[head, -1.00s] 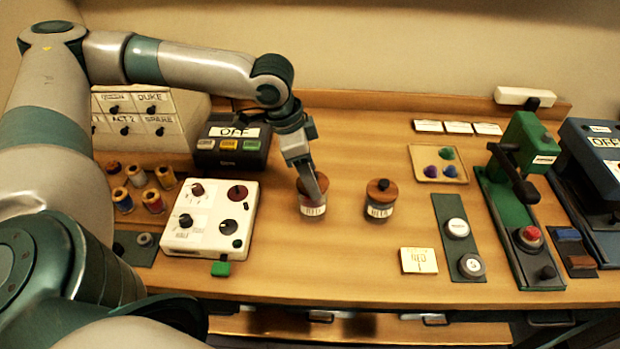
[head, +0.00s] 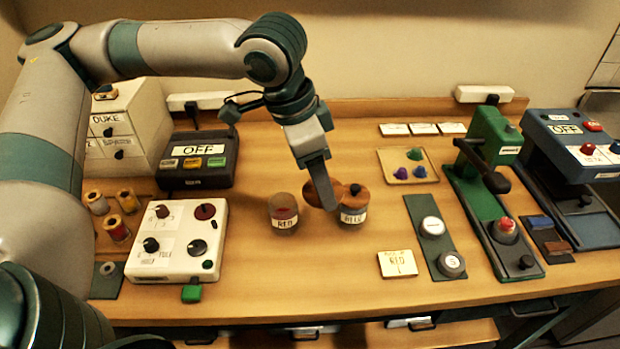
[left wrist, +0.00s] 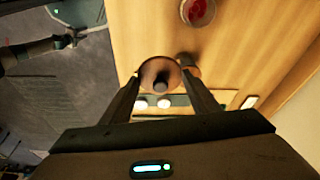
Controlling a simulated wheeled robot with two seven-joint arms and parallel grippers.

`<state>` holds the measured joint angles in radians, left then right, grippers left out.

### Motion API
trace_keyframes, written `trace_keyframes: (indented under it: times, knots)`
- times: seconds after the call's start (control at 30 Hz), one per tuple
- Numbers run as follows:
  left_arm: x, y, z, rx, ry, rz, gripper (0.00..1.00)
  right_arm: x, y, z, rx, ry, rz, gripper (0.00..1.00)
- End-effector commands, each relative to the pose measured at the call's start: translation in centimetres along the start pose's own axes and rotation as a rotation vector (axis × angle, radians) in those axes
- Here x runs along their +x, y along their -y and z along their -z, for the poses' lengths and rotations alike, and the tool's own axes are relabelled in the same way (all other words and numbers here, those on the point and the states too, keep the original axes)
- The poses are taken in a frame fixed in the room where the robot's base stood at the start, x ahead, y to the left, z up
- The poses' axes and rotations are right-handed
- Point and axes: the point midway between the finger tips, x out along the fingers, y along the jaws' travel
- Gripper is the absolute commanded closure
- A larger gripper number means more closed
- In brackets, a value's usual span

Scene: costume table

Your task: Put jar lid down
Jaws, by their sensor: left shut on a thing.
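My left gripper (head: 328,204) is shut on a round brown jar lid (head: 312,192). It holds the lid above the table, between the two jars and close to the blue jar. In the left wrist view the lid (left wrist: 151,72), with its dark knob, sits between the fingers. The jar labelled RED (head: 284,214) stands open at left, with red contents; the left wrist view shows it (left wrist: 198,12) from above. My right gripper is not in view.
A white panel with knobs (head: 158,262) stands at left. A MIX-style card reading RED (head: 397,264) and a strip with round buttons (head: 430,258) lie at right. A tray with coloured pieces (head: 425,178) is behind them. Table in front of the jars is clear.

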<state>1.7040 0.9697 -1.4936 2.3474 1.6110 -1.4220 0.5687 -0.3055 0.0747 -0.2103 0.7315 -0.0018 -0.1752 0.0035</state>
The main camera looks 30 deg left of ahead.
Motion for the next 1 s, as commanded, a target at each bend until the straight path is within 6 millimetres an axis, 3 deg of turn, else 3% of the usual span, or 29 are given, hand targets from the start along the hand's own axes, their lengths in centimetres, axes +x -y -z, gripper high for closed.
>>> trace_keyframes:
  times: [0.67,1.0]
  knots:
    - [0.2,0.0,0.1,-0.018,0.003,0.004,0.66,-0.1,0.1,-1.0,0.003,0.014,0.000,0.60]
    - [2.3,0.7,0.2,-0.247,0.027,0.062,0.66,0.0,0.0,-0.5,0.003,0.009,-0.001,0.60]
